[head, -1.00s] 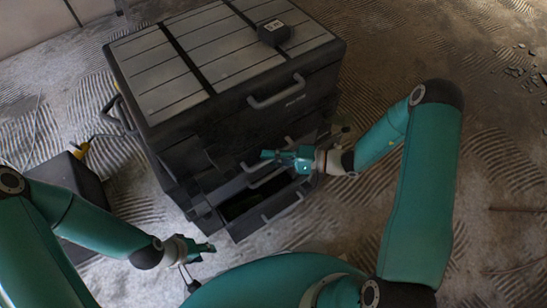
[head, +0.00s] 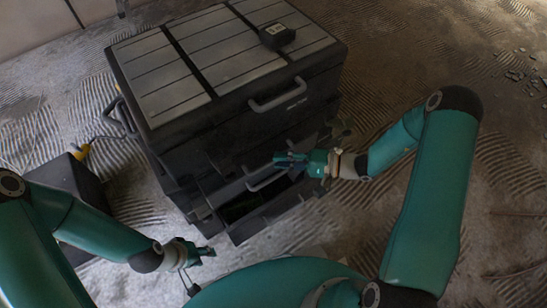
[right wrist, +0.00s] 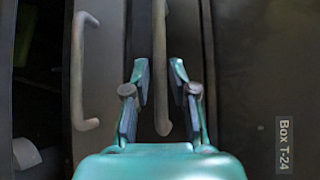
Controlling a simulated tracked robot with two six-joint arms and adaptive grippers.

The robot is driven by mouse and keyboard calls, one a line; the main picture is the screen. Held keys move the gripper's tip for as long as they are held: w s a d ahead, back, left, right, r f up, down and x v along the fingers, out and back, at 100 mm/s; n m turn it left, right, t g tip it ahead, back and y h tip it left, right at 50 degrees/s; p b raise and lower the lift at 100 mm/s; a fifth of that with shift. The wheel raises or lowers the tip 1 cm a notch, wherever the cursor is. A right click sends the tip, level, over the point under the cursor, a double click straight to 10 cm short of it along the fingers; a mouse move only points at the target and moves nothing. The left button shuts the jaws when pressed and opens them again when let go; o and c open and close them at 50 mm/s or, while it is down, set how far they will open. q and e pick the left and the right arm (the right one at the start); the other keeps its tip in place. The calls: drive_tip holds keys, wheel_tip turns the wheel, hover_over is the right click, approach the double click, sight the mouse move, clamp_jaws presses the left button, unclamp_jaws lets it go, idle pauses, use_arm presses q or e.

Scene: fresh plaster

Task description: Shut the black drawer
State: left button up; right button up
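The black drawer chest (head: 215,118) stands in the middle of the head view. Its bottom drawer (head: 262,222) is pulled out, with a dark interior showing. A drawer above it, with a bar handle (head: 264,181), also stands out a little. My right gripper (head: 291,160) is at this upper drawer's front. In the right wrist view, my right gripper (right wrist: 160,82) is open, with its fingers apart on either side of a bar handle (right wrist: 161,45); gaps show. A second handle (right wrist: 78,75) is to the left. My left gripper (head: 209,251) is low, left of the bottom drawer; its opening is unclear.
A small black box (head: 277,36) lies on the chest's top. A dark case (head: 70,185) with a yellow plug (head: 81,151) stands left of the chest. A label reading Box T-24 (right wrist: 284,143) shows in the right wrist view. The ridged floor at right is mostly clear.

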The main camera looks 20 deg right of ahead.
drive_tip(key=v, duration=0.8)
drive_tip(key=shift+s+d, duration=0.2)
drive_tip(key=shift+a, duration=0.1)
drive_tip(key=s+a+f+n+g+h, duration=0.2)
drive_tip(key=s+a+f+g+h, duration=0.25)
drive_tip(key=s+f, duration=0.25)
drive_tip(key=s+a+f+n+g+h, duration=0.3)
drive_tip(key=s+a+f+g+h, duration=0.15)
drive_tip(key=s+f+h, duration=0.2)
wheel_tip(320, 180, up, 31)
drive_tip(key=w+a+t+p, duration=0.1)
drive_tip(key=w+a+p, duration=0.1)
drive_tip(key=p, duration=2.8)
drive_tip(key=shift+a+t+y, duration=0.2)
drive_tip(key=shift+t+y, duration=0.1)
